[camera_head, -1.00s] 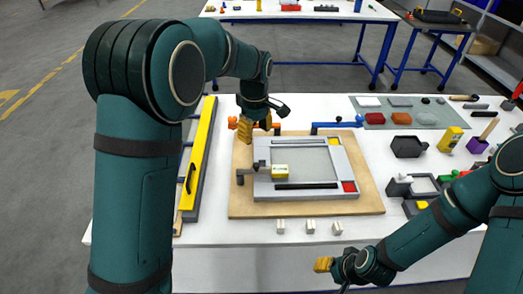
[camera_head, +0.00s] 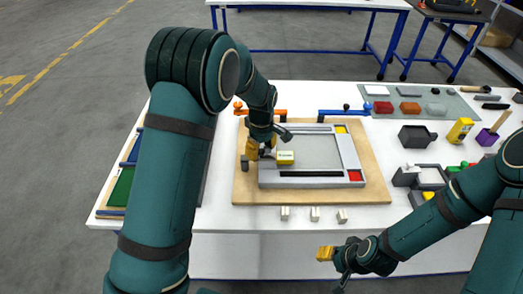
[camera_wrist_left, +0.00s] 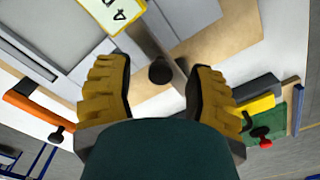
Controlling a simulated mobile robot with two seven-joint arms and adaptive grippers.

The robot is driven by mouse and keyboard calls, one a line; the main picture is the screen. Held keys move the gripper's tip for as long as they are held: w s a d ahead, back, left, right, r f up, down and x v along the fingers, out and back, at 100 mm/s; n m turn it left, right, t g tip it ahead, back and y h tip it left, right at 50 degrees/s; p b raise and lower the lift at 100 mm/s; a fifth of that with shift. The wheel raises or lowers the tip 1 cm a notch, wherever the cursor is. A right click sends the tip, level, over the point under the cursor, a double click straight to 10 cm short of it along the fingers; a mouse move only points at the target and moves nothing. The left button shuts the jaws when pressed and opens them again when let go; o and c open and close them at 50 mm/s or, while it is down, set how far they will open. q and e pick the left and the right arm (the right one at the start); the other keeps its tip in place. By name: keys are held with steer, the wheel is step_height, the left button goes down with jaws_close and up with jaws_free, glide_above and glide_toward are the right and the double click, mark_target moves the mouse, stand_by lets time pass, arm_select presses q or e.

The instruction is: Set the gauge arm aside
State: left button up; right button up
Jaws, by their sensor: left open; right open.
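The gauge arm, a grey bar with a yellow labelled block (camera_head: 285,157) at one end, reaches over the left side of the grey frame (camera_head: 315,183). A dark post (camera_head: 244,163) stands at its left on the wooden board (camera_head: 376,190). My left gripper (camera_head: 261,150) is open, low over the bar, and hides part of it. In the left wrist view, a dark round knob (camera_wrist_left: 160,70) and part of the bar show between the spread yellow fingers (camera_wrist_left: 158,80); contact cannot be told. My right gripper (camera_head: 325,253) is open and empty in front of the table.
Orange (camera_head: 262,111) and blue (camera_head: 343,112) clamps sit at the board's back edge. Several small pale blocks (camera_head: 314,214) stand along its front. A black bin (camera_head: 416,136) and grey mat (camera_head: 460,108) are at right. A green-and-blue tray (camera_head: 121,187) lies left, partly behind my left arm.

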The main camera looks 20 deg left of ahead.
arm_select(q)
steer(key=shift+f, duration=0.2)
jaws_close()
